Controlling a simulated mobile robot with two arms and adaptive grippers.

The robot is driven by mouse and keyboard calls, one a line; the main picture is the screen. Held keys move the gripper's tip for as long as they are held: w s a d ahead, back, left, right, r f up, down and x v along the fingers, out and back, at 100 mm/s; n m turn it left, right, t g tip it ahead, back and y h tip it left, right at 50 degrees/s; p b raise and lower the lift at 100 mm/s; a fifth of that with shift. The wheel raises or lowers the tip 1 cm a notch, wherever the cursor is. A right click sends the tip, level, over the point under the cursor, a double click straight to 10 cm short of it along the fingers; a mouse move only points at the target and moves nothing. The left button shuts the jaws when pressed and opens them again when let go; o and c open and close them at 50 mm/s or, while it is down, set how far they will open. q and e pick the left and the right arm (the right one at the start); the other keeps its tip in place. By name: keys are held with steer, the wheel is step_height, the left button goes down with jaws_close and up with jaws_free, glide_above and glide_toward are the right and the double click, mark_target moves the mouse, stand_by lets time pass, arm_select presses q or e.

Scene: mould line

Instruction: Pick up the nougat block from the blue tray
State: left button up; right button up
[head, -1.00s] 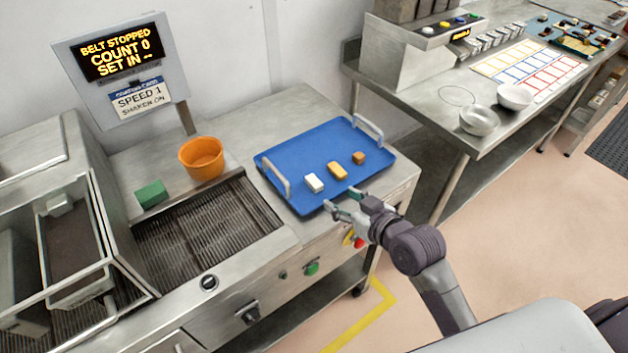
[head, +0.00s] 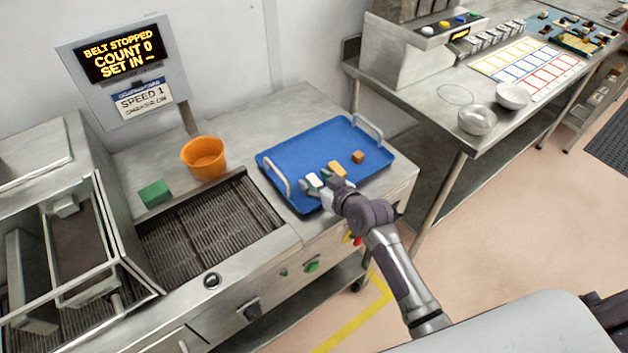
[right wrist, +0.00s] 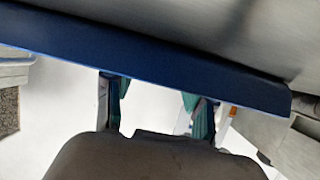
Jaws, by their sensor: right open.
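The blue tray (head: 290,151) lies on the steel machine top, with a handle at each end. The white block (head: 314,180), seemingly the nougat, lies near the tray's front edge. To its right are a caramel-coloured block (head: 337,169) and a small brown cube (head: 358,157). My right gripper (head: 317,183) is open at the tray's front, its fingertips by the white block; I cannot tell whether they touch it. The right wrist view shows its two teal-padded fingers (right wrist: 156,108) apart and the tray's blue side (right wrist: 150,55), with no block visible. My left gripper is out of view.
An orange tub (head: 204,158) and a green block (head: 154,193) stand behind the grated belt (head: 210,230) at left. The display reads belt stopped. A second steel table with two bowls (head: 478,119) stands at right.

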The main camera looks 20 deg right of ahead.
steer(key=c, duration=0.9)
steer(key=shift+r, duration=0.1)
